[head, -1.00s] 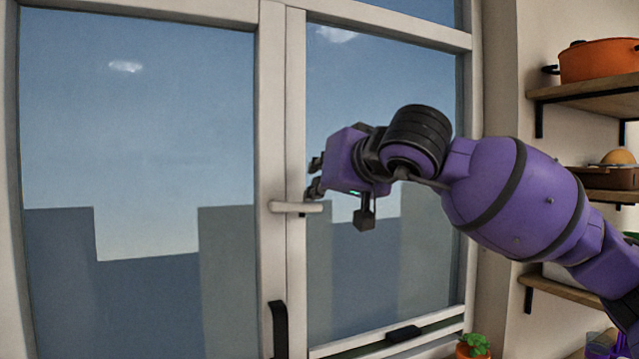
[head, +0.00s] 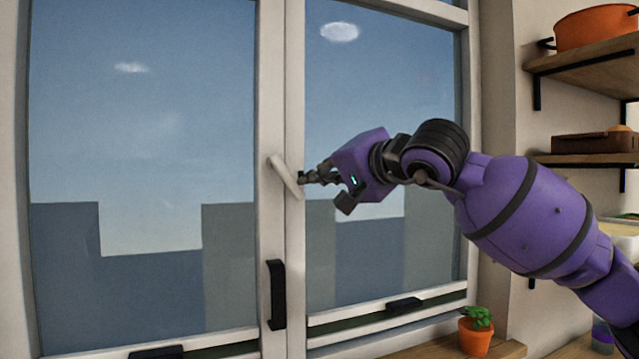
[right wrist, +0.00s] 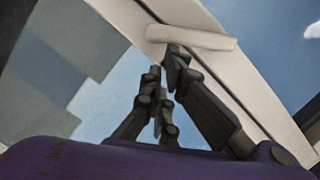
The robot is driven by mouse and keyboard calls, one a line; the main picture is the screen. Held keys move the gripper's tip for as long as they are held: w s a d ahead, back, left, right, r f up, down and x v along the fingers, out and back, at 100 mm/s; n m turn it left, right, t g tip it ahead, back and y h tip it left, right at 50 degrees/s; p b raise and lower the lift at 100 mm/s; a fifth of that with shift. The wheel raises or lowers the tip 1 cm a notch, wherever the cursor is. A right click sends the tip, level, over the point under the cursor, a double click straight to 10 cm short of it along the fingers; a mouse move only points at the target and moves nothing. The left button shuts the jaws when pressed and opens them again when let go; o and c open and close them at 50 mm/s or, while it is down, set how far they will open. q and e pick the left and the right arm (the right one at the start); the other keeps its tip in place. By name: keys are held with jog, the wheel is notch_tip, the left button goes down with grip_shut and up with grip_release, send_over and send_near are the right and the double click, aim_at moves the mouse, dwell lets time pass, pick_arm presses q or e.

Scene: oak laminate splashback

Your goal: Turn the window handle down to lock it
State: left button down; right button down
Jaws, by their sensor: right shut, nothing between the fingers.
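The white window handle (head: 286,177) sits on the middle frame post of the window. It slants from upper left to lower right, its free end low. My right gripper (head: 304,178) is shut and empty, with its fingertips just right of the handle's lower part. In the right wrist view the fingertips (right wrist: 164,62) are close to the handle (right wrist: 192,38). I cannot tell whether they touch it. My left gripper is not in view.
A black pull (head: 276,295) is on the post below the handle. A potted plant (head: 476,330) stands on the sill at right. Wooden shelves (head: 590,80) on the right wall hold an orange pot (head: 597,29). The glass area left of the post is clear.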

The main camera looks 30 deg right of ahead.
aim_at(304, 196)
jog(key=a+f+m+b, duration=0.1)
jog(key=m+b, duration=0.1)
jog(key=a+f+m+t+b, duration=0.1)
jog(key=f+m+b, duration=0.1)
jog(key=b, duration=0.1)
jog(key=shift+a+f+m+y, duration=0.1)
jog(key=shift+f+m+y, duration=0.2)
jog(key=shift+y, duration=0.1)
jog(key=shift+a+f, duration=0.1)
jog(key=shift+a, duration=0.1)
dwell(0.3)
